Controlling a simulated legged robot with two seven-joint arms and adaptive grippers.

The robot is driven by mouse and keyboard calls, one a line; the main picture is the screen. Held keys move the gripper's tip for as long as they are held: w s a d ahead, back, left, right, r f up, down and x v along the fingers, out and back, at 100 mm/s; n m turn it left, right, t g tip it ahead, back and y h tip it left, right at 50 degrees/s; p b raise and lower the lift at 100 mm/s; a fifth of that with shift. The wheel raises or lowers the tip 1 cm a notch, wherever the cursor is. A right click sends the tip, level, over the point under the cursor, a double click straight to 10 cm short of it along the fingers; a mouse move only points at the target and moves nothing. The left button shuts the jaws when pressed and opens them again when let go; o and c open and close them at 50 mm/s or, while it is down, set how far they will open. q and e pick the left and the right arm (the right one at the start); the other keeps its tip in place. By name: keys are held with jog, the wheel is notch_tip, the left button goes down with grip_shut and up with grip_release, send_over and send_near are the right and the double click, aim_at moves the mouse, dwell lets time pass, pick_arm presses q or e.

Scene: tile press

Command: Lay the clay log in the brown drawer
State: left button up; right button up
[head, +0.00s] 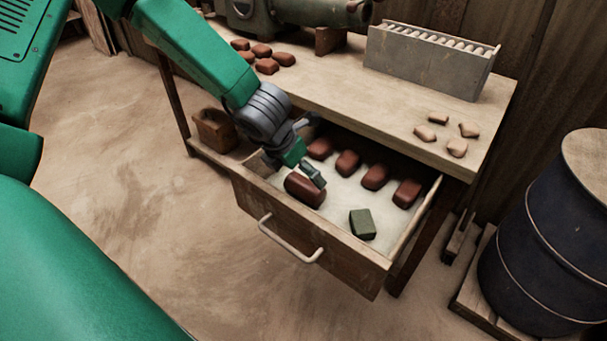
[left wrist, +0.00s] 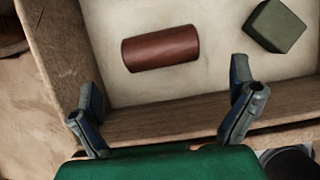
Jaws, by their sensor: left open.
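The clay log (head: 303,191), a reddish-brown cylinder, lies on its side on the pale floor of the open brown drawer (head: 340,250), near the drawer's left front part. In the left wrist view the log (left wrist: 160,48) lies flat, and the drawer's wooden wall (left wrist: 165,120) crosses between the fingers. My left gripper (head: 312,175) is just over the log in the head view, partly covering it. In the left wrist view its fingers (left wrist: 164,88) are spread wide, with nothing between them, and the log lies beyond the tips. My right gripper is not in view.
A green block (head: 362,224) and several clay pieces (head: 347,163) are also in the drawer. On the workbench (head: 340,103) stand more clay lumps, a grey rack (head: 425,62) and a machine. A small wooden box (head: 214,131) is left of the drawer. A dark barrel (head: 545,240) stands right.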

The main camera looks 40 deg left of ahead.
pick_arm(q)
jog(key=p+v, duration=0.1)
jog(key=v, duration=0.2)
jog(key=shift+s+a+r, duration=0.1)
jog(key=shift+s+r, duration=0.1)
jog(key=shift+r, duration=0.15)
